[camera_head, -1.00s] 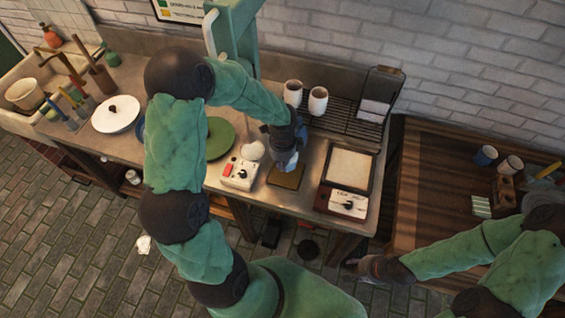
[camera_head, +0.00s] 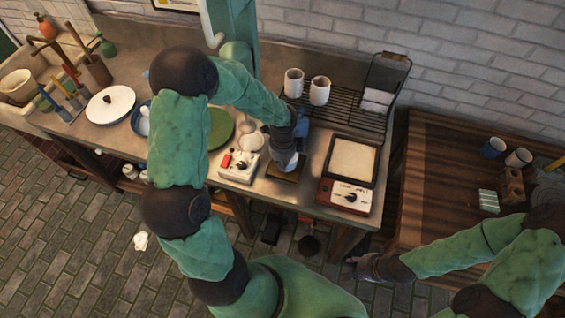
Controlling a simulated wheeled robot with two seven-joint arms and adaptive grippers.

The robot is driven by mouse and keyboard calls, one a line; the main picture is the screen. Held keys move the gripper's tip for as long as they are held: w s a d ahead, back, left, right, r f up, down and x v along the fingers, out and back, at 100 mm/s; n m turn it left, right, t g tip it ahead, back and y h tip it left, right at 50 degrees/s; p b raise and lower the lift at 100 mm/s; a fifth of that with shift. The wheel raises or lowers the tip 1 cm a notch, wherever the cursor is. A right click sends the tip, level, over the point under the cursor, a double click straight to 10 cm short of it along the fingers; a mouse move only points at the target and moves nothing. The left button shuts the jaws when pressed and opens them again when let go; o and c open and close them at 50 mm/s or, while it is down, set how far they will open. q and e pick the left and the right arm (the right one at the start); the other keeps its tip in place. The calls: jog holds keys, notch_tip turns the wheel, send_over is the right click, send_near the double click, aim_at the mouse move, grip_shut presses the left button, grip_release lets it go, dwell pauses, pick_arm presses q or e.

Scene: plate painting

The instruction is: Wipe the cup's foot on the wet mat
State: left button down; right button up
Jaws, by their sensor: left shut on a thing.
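My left gripper (camera_head: 291,148) is shut on a pale cup (camera_head: 287,162) and holds it over the wet mat (camera_head: 276,173), a small dark brown pad on the metal counter. The gripper covers most of the cup. The cup's lower end overlaps the mat; I cannot tell whether its foot touches it. My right gripper (camera_head: 364,268) is low at the right, beside the wooden table and away from the mat. Its fingers are too small and dark to tell open from shut.
A white box with a knob (camera_head: 239,166) stands just left of the mat. A red-based device with a pale top (camera_head: 346,189) stands to its right. Two white cups (camera_head: 319,90) stand on the black rack (camera_head: 350,118) behind. A green plate (camera_head: 219,129) lies at the left.

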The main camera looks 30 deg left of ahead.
pick_arm(q)
jog(key=shift+f, duration=0.3)
dwell(0.8)
jog(key=shift+d, duration=0.15)
jog(key=shift+w+d+r, duration=0.1)
jog(key=shift+w+d, duration=0.1)
jog(key=shift+d, duration=0.45)
jog(key=shift+a, duration=0.1)
jog(key=shift+s+a, duration=0.25)
jog(key=shift+a, duration=0.5)
jog(key=shift+s+a, duration=0.2)
jog(key=shift+a, duration=0.5)
jog(key=shift+d+f, duration=0.15)
jog(key=shift+f, duration=0.05)
jog(key=shift+d, duration=0.2)
jog(key=shift+w+d+r, duration=0.1)
jog(key=shift+w+d, duration=0.05)
jog(key=shift+d, duration=0.5)
jog(key=shift+w+d, duration=0.15)
jog(key=shift+d, duration=0.45)
